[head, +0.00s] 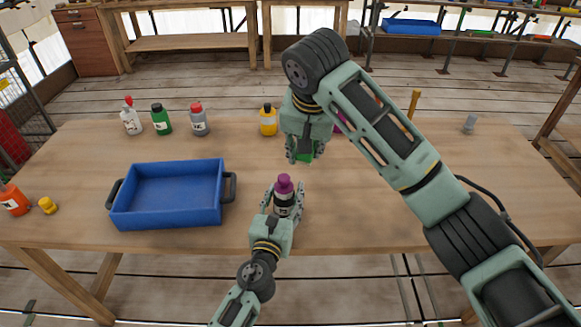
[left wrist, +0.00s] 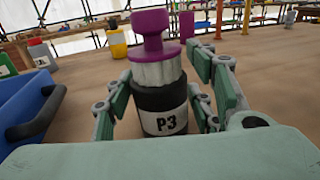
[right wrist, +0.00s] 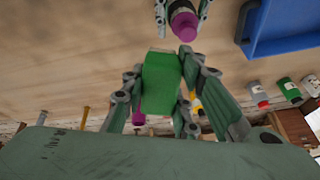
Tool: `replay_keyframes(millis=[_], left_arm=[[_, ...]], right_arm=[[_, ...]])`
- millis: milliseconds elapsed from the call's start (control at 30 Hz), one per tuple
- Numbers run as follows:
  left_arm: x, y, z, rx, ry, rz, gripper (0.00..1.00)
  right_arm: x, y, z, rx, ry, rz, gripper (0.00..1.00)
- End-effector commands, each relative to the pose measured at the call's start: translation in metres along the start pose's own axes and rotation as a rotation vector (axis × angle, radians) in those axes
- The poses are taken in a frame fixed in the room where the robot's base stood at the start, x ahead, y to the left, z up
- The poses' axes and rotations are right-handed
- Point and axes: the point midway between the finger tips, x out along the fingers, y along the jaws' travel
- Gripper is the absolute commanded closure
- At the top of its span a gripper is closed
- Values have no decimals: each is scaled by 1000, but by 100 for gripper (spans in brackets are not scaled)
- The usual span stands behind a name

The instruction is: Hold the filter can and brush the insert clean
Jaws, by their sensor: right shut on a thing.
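The filter can (left wrist: 160,97) is a dark and pale can labelled P3 with a purple knobbed insert (left wrist: 152,32) on top. It stands upright on the table, near the front edge in the head view (head: 284,204). My left gripper (head: 284,196) is open around it, one finger on each side; contact is hard to judge. The block is behind and slightly right of the can in the head view, apart from the insert.
A blue tray (head: 231,187) with dark handles stands left of the can. Several bottles line the back, including a yellow one (head: 268,121). An orange bottle (head: 14,200) is at far left. A grey item (head: 469,124) stands at back right. The table's right side is mostly clear.

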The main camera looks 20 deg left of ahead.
Motion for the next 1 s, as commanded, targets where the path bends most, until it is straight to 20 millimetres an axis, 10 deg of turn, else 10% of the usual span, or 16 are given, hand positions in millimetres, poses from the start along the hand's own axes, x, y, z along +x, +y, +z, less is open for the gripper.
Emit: replay_keyframes(millis=[533,1000], left_arm=[[-8,0,-1,0,1,-1,35],[-99,0,-1,3,2,-2,35]], right_arm=[[0,0,0,0,0,0,94],[0,0,0,0,0,0,94]])
